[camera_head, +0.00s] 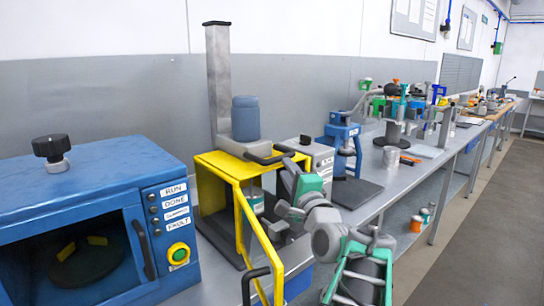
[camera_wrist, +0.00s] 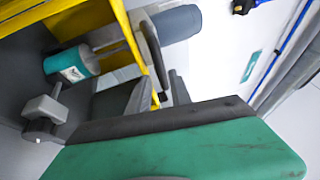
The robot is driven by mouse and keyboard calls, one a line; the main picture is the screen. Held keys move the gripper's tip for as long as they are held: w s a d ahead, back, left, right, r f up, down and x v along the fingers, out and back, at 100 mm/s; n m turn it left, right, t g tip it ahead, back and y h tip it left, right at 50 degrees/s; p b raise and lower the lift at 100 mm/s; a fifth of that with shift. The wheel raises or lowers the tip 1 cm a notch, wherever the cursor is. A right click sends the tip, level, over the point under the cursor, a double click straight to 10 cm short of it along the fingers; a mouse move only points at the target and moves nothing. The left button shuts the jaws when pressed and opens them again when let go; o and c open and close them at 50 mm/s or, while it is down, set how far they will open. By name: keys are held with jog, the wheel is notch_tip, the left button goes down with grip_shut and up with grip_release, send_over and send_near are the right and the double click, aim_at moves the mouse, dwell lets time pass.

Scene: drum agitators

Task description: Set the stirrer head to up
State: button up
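The stirrer has a tall grey column (camera_head: 218,80), a blue motor head (camera_head: 246,118) and a yellow guard frame (camera_head: 222,164). A dark bar handle (camera_head: 262,157) sits at the head's front, below the motor. The wrist view shows the blue motor (camera_wrist: 178,24), the yellow frame (camera_wrist: 143,62) and the dark handle (camera_wrist: 153,52). My gripper (camera_head: 286,172) is just in front of the handle. In the wrist view its two dark fingers (camera_wrist: 160,92) stand apart, with the handle just beyond them; contact cannot be told. A teal container (camera_wrist: 72,64) is inside the guard.
A blue oven-like cabinet (camera_head: 95,200) stands to the left. A white-and-grey box (camera_head: 315,152) and a blue press (camera_head: 345,140) stand just right of the stirrer. More equipment lines the grey bench. The aisle floor (camera_head: 480,200) is clear.

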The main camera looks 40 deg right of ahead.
jog(key=p+x, duration=0.1)
jog(key=x, duration=0.5)
jog(key=shift+w+d, duration=0.25)
jog(key=shift+d, duration=0.1)
jog(key=shift+r, duration=0.1)
grip_shut()
dwell(0.9)
